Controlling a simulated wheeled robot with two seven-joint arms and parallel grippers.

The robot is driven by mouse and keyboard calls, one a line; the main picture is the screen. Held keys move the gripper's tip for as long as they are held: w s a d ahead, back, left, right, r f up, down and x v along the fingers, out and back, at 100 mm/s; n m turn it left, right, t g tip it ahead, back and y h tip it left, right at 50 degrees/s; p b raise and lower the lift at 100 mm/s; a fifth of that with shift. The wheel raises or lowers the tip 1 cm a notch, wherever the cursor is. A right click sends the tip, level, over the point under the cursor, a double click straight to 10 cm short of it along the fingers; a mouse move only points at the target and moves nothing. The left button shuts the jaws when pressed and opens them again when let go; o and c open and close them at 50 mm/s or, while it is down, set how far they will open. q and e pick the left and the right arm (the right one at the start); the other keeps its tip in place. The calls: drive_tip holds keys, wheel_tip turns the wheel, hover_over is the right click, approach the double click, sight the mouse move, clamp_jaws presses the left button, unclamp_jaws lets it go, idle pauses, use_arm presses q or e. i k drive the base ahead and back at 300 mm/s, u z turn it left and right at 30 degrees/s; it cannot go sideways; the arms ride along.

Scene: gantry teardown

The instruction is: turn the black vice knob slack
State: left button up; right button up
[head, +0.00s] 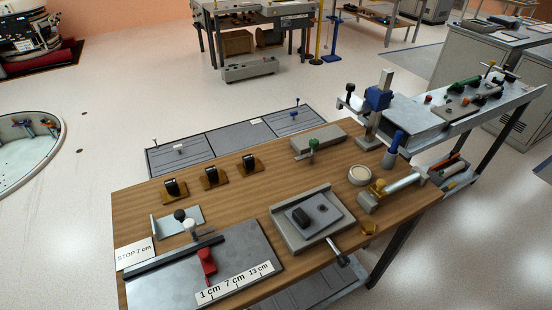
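A grey vice-like fixture (284,232) sits on the right half of the wooden bench, with a small black block (299,217) on its plate. A metal rod sticks out of its front right side and ends in a black knob (342,260) over the bench's front edge. Another black knob (180,215) stands on a small metal plate at the left of the bench. I cannot tell from this view whether either knob is tight or slack. Neither of my grippers is in view.
The wooden bench (135,208) also carries a ruler plate with a red clamp (207,266), several black-and-brown holders (213,177), a blue-topped post (377,98) and a brass-and-grey cylinder fixture (400,186). A second metal bench (412,117) adjoins at the right. Open floor lies left.

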sight(343, 261)
drive_tip(key=u, duration=0.2)
drive_tip(key=k, duration=0.7)
drive_tip(key=z, duration=0.65)
